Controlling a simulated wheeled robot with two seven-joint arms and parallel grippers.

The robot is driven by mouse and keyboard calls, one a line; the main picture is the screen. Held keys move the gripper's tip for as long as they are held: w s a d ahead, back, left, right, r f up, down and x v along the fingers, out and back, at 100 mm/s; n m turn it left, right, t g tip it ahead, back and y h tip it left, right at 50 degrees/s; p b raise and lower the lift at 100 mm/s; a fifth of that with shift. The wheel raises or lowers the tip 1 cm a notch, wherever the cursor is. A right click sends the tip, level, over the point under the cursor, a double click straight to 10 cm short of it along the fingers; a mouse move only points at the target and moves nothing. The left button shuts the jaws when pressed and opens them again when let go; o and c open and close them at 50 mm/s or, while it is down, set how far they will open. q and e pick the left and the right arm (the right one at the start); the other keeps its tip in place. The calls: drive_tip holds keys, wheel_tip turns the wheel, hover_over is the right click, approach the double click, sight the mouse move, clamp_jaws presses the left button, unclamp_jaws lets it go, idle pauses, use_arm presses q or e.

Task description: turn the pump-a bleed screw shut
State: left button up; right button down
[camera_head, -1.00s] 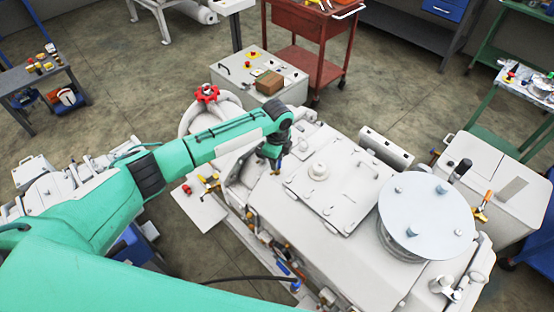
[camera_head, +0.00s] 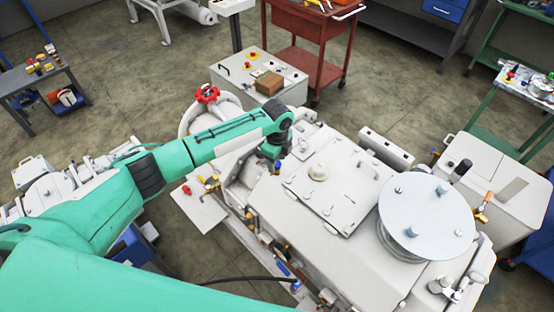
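My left arm reaches in from the left over the pale grey vacuum machine. Its dark wrist and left gripper (camera_head: 276,164) point down at the machine's left rear side. The fingers are small and partly hidden, so I cannot tell whether they are open or shut. The pump-a bleed screw cannot be picked out; it may be hidden near the gripper. A small yellow-handled fitting (camera_head: 210,182) sits left of the gripper. My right gripper is not in view.
A large round lid (camera_head: 427,212) stands on the machine's right, beside a flat hatch (camera_head: 335,192). A red handwheel (camera_head: 207,94) is behind my forearm. A grey control box (camera_head: 258,75) with a brown block (camera_head: 269,83) and a red cart (camera_head: 305,22) stand behind.

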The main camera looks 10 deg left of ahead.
sight(277, 163)
use_arm(q)
drive_tip(key=shift+r, duration=0.45)
wheel_tip(277, 163, up, 13)
drive_tip(key=b, duration=0.4)
drive_tip(key=shift+f, duration=0.1)
